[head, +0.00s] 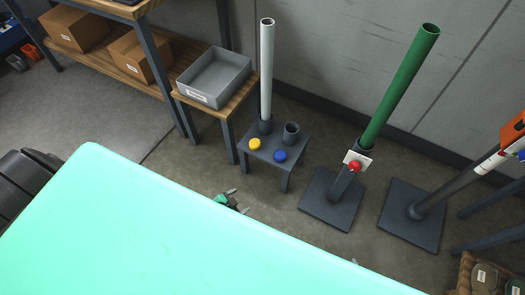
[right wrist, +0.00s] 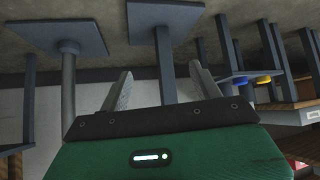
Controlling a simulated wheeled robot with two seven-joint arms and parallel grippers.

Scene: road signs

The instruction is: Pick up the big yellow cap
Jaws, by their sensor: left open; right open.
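The yellow cap (head: 255,143) is a round disc on the left of a small dark grey table (head: 259,158). A blue cap (head: 280,156) lies to its right. In the right wrist view, which is upside down, the yellow cap (right wrist: 263,79) shows edge-on at the right, beside the blue cap (right wrist: 243,80). My left gripper (head: 239,201) is open and empty, in front of the small table and apart from it. My right gripper (right wrist: 160,68) is open and empty; the yellow cap is outside its fingers. In the head view only a tip of it seems to show.
A white tube (head: 267,70) and a short grey cup (head: 291,133) stand on the small table, behind the caps. A grey tray (head: 214,77) sits on a wooden shelf at left. A tilted green tube (head: 400,87) with a red button (head: 355,165) stands right. A pale green surface fills the foreground.

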